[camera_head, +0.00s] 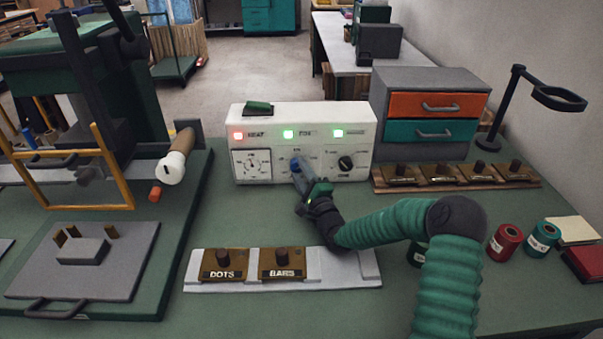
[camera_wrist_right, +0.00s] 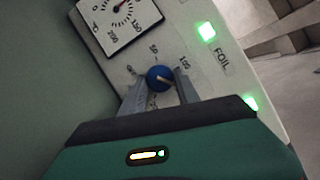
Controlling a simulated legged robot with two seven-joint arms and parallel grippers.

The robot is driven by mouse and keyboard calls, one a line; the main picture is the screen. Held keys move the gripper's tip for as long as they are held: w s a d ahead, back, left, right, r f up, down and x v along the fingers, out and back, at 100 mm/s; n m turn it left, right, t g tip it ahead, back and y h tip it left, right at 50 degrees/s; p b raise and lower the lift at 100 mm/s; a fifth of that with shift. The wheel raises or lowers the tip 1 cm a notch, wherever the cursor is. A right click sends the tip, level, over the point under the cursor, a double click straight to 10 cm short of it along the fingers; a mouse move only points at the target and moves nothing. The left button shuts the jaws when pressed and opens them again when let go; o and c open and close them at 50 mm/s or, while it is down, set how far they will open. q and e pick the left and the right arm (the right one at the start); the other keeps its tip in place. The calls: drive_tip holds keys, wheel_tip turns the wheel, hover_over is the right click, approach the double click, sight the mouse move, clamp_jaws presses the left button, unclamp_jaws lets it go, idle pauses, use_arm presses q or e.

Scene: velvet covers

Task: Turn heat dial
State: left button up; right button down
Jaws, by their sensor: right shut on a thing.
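The white control box (camera_head: 252,115) stands at the back middle of the green table. It has a gauge (camera_head: 252,163) on its left, a blue dial (camera_head: 295,164) in the middle and a black knob (camera_head: 345,163) on the right. My right gripper (camera_head: 298,172) reaches the box front and is shut on the blue dial. In the right wrist view the blue dial (camera_wrist_right: 159,77) sits between the two fingers of the right gripper (camera_wrist_right: 160,88), with a scale printed around it. The gauge (camera_wrist_right: 122,12) shows above it. My left gripper is out of view.
A red light (camera_head: 238,135) and two green lights glow on the box. A press (camera_head: 95,100) stands left; drawers (camera_head: 435,80), a wooden rack and spools (camera_head: 505,242) are right.

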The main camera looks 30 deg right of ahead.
drive_tip(key=shift+a, duration=0.15)
drive_tip(key=c, duration=1.2)
unclamp_jaws()
drive_tip(key=shift+w, duration=0.1)
drive_tip(key=shift+c, duration=0.2)
drive_tip(key=o, duration=0.3)
drive_tip(key=shift+w+f, duration=0.15)
drive_tip(key=shift+w, duration=0.05)
drive_tip(key=shift+o, duration=0.2)
drive_tip(key=shift+s, duration=0.1)
drive_tip(key=shift+r, duration=0.2)
